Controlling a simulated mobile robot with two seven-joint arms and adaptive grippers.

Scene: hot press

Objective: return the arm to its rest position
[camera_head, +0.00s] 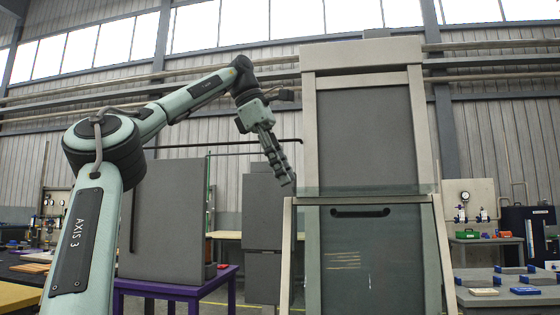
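My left arm comes in from the left, raised and bent, with "AXIS 3" on its near link. My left gripper (288,180) hangs from the wrist near the middle of the view, in front of the left side of the press. Its dark fingers point down and slightly right. They are seen from the side, so the gap between them cannot be made out. No object shows at the fingertips. My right gripper is not in view.
A tall press (365,130) with a pale frame and a clear lower guard (375,255) stands right of the gripper. A grey panel (165,215) stands on a purple table (232,278) at left. A workbench (515,297) with small parts is at lower right.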

